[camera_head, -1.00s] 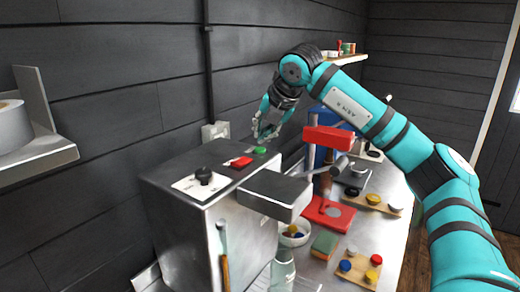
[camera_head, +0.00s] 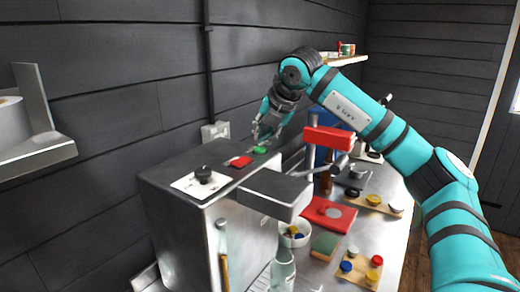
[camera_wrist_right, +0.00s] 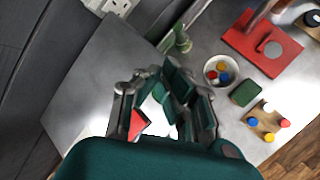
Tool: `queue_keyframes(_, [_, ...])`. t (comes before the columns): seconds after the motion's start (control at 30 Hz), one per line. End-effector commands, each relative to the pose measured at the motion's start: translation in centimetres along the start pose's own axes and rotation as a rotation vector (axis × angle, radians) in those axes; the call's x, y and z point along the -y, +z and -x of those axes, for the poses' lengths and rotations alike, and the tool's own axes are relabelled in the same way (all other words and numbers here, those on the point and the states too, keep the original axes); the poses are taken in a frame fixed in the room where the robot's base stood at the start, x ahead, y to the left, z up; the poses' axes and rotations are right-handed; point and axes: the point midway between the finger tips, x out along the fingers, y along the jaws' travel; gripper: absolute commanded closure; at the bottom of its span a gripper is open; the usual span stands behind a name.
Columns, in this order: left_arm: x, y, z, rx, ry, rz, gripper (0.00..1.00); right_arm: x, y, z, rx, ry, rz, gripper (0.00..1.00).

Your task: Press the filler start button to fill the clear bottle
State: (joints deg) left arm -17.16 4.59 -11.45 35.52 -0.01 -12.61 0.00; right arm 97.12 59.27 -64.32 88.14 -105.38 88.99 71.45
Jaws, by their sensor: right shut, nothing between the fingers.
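The filler (camera_head: 185,235) is a grey metal box with a red button (camera_head: 240,161), a green button (camera_head: 260,150) and a black knob on top. The clear bottle (camera_head: 283,272) stands upright below its overhanging head (camera_head: 275,192). My right gripper (camera_head: 260,138) is shut and empty, its fingertips just above the green button; I cannot tell whether they touch it. In the right wrist view the fingers (camera_wrist_right: 160,100) cover the green button, and part of the red button (camera_wrist_right: 138,124) shows beside them. My left gripper is not in view.
A red capping stand (camera_head: 328,140) with a red base (camera_head: 326,213) is right of the filler. A bowl of caps (camera_head: 294,236), a green sponge (camera_head: 325,244) and cap boards (camera_head: 359,270) lie on the metal table. A wall socket (camera_head: 215,131) is behind the filler.

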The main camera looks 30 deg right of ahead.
Motion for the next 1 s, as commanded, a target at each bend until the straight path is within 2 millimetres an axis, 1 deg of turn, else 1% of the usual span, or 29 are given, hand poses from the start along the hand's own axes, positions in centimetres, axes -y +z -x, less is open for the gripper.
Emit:
queue_keyframes(0.63, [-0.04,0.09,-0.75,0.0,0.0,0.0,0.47,0.35,-0.38,-0.68,-0.001,0.0,0.0,1.0])
queue_keyframes(1.0, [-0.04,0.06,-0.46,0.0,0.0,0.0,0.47,0.21,-0.25,-0.44,-0.001,-0.001,0.0,1.0])
